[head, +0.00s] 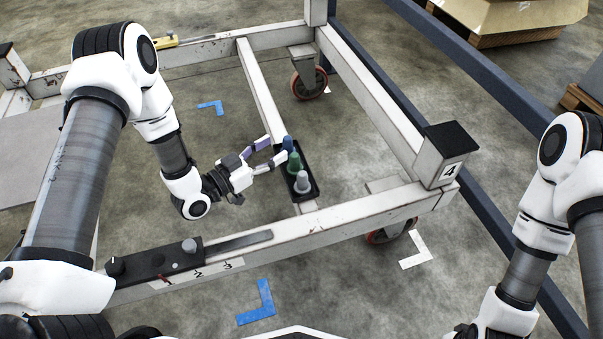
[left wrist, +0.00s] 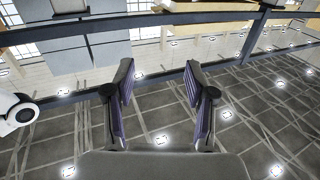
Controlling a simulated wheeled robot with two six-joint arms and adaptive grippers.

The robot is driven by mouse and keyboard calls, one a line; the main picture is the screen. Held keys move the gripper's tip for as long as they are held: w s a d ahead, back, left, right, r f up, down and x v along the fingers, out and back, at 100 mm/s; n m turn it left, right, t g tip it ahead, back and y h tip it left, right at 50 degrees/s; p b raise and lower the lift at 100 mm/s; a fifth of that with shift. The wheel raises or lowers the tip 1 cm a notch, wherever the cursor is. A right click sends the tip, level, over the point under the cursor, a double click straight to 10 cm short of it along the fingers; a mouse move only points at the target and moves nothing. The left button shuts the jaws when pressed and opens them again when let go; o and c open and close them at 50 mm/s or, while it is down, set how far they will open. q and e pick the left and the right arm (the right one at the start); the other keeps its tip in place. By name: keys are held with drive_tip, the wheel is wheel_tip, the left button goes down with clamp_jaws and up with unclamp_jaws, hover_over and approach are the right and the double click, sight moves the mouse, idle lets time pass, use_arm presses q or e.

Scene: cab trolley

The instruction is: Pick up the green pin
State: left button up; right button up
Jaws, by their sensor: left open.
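The green pin (head: 294,162) stands in a small black tray (head: 313,190) on the trolley's middle crossbar. A blue pin (head: 287,143) stands behind it and a grey pin (head: 302,181) in front of it. My left gripper (head: 277,149) is open, just left of the tray, its fingers pointing right toward the blue and green pins. I cannot tell whether a finger touches a pin. The left wrist view shows the spread, purple-padded fingers (left wrist: 158,88) with nothing between them and no pin in sight. My right arm is at the lower right; its gripper is out of frame.
The white trolley frame (head: 330,222) surrounds the tray, with a black-capped corner post (head: 450,150) at right. A black holder (head: 155,262) with a grey knob lies on the front beam. A yellow item (head: 165,42) lies on the back beam. Open floor shows inside the frame.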

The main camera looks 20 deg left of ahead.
use_arm(q)
drive_tip(key=b, duration=0.3)
approach(291, 160)
drive_tip(key=x, duration=0.4)
drive_tip(key=b+x, duration=0.2)
drive_tip(key=x, duration=0.4)
drive_tip(key=shift+w+d, duration=0.15)
drive_tip(key=shift+w+d+r, duration=0.2)
drive_tip(key=shift+w, duration=0.2)
clamp_jaws()
